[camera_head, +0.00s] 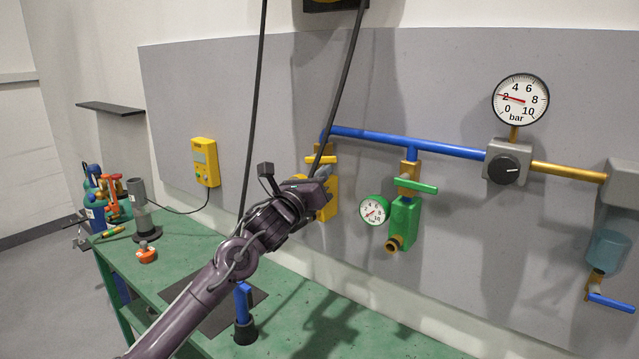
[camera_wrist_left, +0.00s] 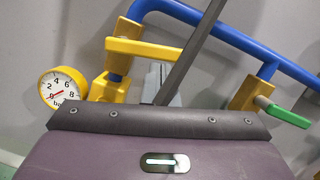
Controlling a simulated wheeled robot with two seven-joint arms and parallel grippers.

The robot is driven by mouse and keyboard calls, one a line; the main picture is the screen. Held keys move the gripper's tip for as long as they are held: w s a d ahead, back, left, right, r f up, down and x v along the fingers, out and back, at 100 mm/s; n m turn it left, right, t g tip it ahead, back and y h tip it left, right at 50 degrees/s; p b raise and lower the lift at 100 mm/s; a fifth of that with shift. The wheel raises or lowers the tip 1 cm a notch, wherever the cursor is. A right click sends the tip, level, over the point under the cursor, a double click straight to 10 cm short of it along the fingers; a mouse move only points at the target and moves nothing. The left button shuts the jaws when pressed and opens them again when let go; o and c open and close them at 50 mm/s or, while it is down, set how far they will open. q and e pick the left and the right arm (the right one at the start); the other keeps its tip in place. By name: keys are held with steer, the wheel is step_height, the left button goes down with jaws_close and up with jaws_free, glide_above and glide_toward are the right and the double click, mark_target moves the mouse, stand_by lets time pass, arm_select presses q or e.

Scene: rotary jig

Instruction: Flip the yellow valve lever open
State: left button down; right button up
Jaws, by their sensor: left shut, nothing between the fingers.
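The yellow valve lever (camera_head: 324,159) sits on top of the yellow valve body (camera_head: 331,200), below the left end of the blue pipe. In the left wrist view the lever (camera_wrist_left: 143,48) runs sideways from its brass stem, and the yellow body (camera_wrist_left: 109,88) is below it. My left gripper (camera_head: 329,174) is shut with nothing held. It is close to the valve, just below the lever and partly over the body. I cannot tell whether it touches. In the left wrist view the fingers (camera_wrist_left: 163,85) are partly hidden by the palm and a dark strap.
To the right are a green valve with its green lever (camera_head: 416,186), a green gauge (camera_head: 374,210), a black knob (camera_head: 503,170) and a large gauge (camera_head: 520,100). Dark straps (camera_head: 254,110) hang before the panel. The green bench (camera_head: 185,260) lies below.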

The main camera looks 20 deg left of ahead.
mark_target(322, 158)
arm_select(q)
steer(key=shift+s+d+r+n+y, duration=0.15)
steer(key=shift+r+n, duration=0.2)
steer(key=shift+n, duration=0.25)
steer(key=shift+s+r+n+y, duration=0.15)
steer(key=shift+r+n, duration=0.2)
steer(key=shift+n, duration=0.25)
steer(key=shift+r+n+y, duration=0.25)
steer(key=shift+n+y, duration=0.15)
steer(key=shift+n, duration=0.2)
steer(key=shift+w+r+n, duration=0.25)
steer(key=shift+r+n, duration=0.15)
steer(key=shift+n, duration=0.7)
steer(key=shift+r+n+y+p, duration=0.4)
steer(key=shift+r+n+y, duration=0.15)
steer(key=shift+n, duration=0.55)
steer(key=n, duration=0.2)
steer(key=a+r+n+g+p, duration=0.1)
steer(key=n, duration=0.1)
steer(key=n+y+p, duration=0.1)
steer(key=n, duration=0.1)
steer(key=shift+w+a+r, duration=0.3)
steer(key=shift+a+r, duration=0.1)
arm_select(e)
steer(key=r, duration=0.2)
steer(key=shift+s+r, duration=0.25)
steer(key=shift+r, duration=0.1)
